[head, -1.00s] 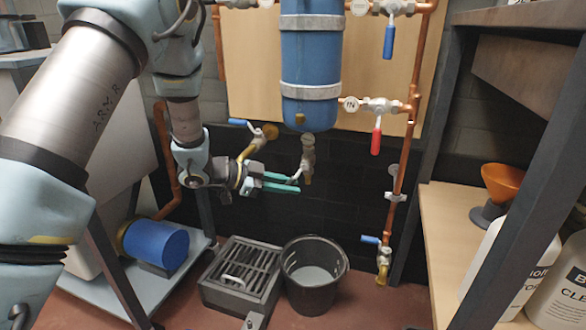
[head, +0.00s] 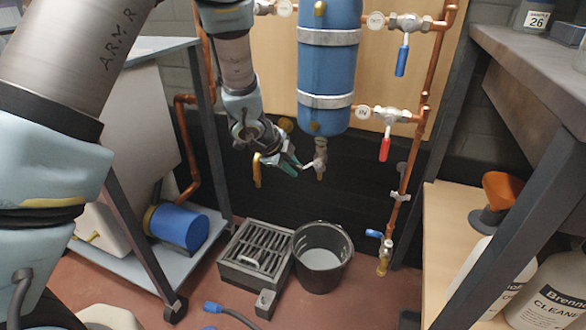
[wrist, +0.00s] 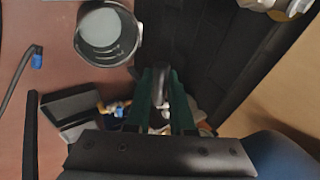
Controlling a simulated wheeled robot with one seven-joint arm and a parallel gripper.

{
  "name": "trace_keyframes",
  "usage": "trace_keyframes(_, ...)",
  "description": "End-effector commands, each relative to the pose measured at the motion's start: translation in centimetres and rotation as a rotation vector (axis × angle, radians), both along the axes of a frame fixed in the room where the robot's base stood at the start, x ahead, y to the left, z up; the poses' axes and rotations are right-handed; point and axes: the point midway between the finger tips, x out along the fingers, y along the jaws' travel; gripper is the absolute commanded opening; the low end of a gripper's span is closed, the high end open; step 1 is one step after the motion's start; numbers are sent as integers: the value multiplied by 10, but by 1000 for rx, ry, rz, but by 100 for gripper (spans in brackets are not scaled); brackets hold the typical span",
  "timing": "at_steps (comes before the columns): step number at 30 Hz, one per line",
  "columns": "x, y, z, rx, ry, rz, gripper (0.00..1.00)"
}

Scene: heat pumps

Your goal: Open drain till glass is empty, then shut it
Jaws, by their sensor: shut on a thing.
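A blue cylindrical vessel (head: 326,75) hangs on the wooden panel. The drain valve (head: 320,156) sits below its bottom end, with its outlet pointing down. My gripper (head: 291,165) is just left of this valve, its green fingers angled towards it. In the wrist view, my gripper (wrist: 165,95) is shut on a grey lever (wrist: 166,86), which appears to be the drain valve's handle. A black bucket (head: 322,258) stands on the floor below the valve, with a pale surface inside; it also shows in the wrist view (wrist: 85,45). I cannot make out a glass.
A grey grated box (head: 255,255) stands left of the bucket. A blue-levered valve (head: 400,58), a red-levered valve (head: 385,150) and a low blue-levered tap (head: 383,262) sit on the copper pipework at right. A brass pipe elbow (head: 257,172) is beside my gripper. A wooden shelf (head: 445,235) bounds the right.

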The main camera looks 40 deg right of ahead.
Motion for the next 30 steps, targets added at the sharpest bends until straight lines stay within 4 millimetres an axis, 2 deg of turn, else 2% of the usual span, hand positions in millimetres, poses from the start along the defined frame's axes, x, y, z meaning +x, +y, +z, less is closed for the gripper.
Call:
trace_keyframes(9,1,2,4,56,-82,2,0)
trace_keyframes(23,1,2,6,62,-92,3,0)
trace_keyframes(24,1,2,6,62,-92,2,23)
trace_keyframes(30,1,1,6,60,-91,2,46)
